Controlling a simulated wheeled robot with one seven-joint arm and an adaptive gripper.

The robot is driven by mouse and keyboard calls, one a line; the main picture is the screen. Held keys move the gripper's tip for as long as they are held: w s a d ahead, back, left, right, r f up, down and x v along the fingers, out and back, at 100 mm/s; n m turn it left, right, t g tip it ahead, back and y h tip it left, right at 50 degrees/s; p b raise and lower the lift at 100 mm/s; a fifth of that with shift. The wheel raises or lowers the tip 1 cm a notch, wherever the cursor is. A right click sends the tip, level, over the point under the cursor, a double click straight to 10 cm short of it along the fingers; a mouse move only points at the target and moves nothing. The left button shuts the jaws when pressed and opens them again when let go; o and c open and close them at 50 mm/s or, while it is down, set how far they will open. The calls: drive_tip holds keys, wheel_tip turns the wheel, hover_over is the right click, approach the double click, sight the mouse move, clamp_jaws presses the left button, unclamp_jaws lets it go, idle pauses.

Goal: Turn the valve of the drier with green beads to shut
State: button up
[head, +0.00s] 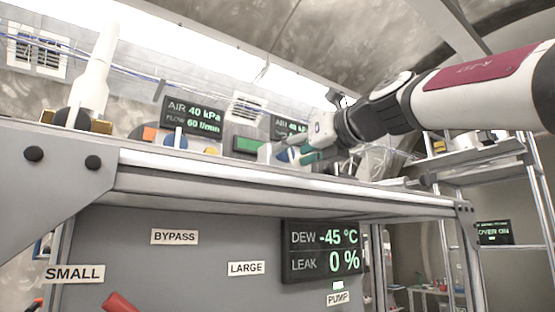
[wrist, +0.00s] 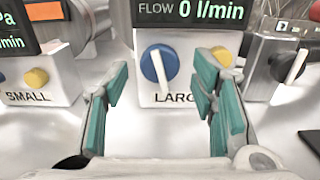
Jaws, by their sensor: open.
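In the wrist view, a round blue knob with a white pointer (wrist: 159,64) sits on a white front. The pointer stands nearly upright, tilted slightly. A label below, partly covered by a finger, starts "LARG". The display above (wrist: 190,10) reads FLOW 0 l/min. My gripper (wrist: 160,78) is open, its teal fingers apart on either side of the knob, with gaps showing between. In the head view my gripper (head: 283,151) reaches over the bench beside a unit with a green window (head: 250,145). Beads cannot be made out in either view.
A yellow button (wrist: 221,56) is close to the right finger. The SMALL unit (wrist: 42,80) is at left, with an orange window (wrist: 45,10). Another unit with a dark knob (wrist: 290,65) is at right. The bench edge (head: 270,182) runs below my arm.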

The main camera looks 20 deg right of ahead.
drive_tip(key=shift+x, duration=1.3)
drive_tip(key=shift+c, duration=0.2)
drive_tip(key=c, duration=1.1)
drive_tip(key=m+p, duration=0.2)
drive_tip(key=p, duration=0.1)
drive_tip(key=shift+s+r, duration=0.15)
drive_tip(key=shift+m+p, duration=0.45)
drive_tip(key=shift+m, duration=0.15)
drive_tip(key=o, duration=1.1)
drive_tip(key=shift+o, duration=0.2)
